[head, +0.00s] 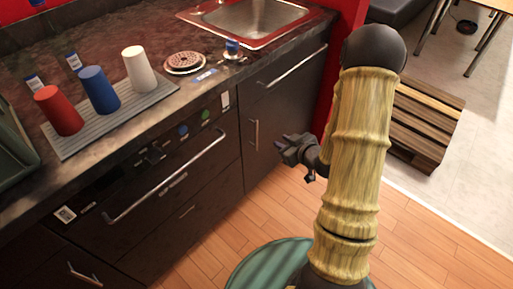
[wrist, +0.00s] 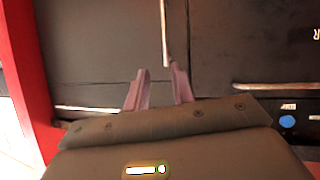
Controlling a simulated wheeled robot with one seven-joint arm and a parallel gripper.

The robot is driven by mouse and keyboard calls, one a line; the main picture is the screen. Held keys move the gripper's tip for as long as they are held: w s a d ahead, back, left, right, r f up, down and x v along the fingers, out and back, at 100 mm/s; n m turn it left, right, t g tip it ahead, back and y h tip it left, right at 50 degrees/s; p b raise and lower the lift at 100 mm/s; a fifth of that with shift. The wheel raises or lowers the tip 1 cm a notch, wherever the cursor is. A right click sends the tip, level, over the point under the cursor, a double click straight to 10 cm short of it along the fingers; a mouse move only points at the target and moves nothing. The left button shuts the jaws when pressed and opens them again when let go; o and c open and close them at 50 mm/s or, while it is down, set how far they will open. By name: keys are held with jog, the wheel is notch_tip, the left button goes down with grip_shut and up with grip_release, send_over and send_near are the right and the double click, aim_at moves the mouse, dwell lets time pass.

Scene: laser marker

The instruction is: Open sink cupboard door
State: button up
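The dark sink cupboard door (head: 262,150) is below the sink and looks shut. Its upright metal handle (head: 254,135) is near the door's left edge. My gripper (head: 286,150) is to the right of the handle in the head view, apart from it. In the wrist view, the handle (wrist: 164,35) runs down from the top edge, and its end shows just beyond the gap between my gripper's fingertips (wrist: 160,70). The two fingers are apart with nothing between them. The wrist picture appears upside down relative to the head view.
A drawer with a horizontal handle (head: 298,67) is above the door. The oven handle (head: 165,178) sticks out to the left. Red, blue and white cups stand on a grey mat (head: 150,104). A slatted wooden crate (head: 425,120) is at right. Wooden floor (head: 285,205) lies open before the door.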

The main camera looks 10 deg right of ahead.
aim_at(256, 135)
notch_tip(256, 135, down, 10)
jog(key=s+d+t+y+b, duration=0.1)
jog(key=s+t+y+b, duration=0.1)
jog(key=b, duration=0.6)
jog(key=t+y, duration=0.1)
jog(key=t, duration=0.1)
jog(key=shift+s+r+m+t, duration=0.2)
jog(key=shift+r+m+t, duration=0.05)
jog(key=shift+m+t, duration=0.15)
jog(key=shift+d, duration=0.1)
jog(key=shift+w, duration=0.15)
jog(key=b+x, duration=0.3)
jog(key=x, duration=1.3)
jog(key=shift+w+a, duration=0.25)
jog(key=shift+a, duration=0.1)
jog(key=shift+w+a, duration=0.2)
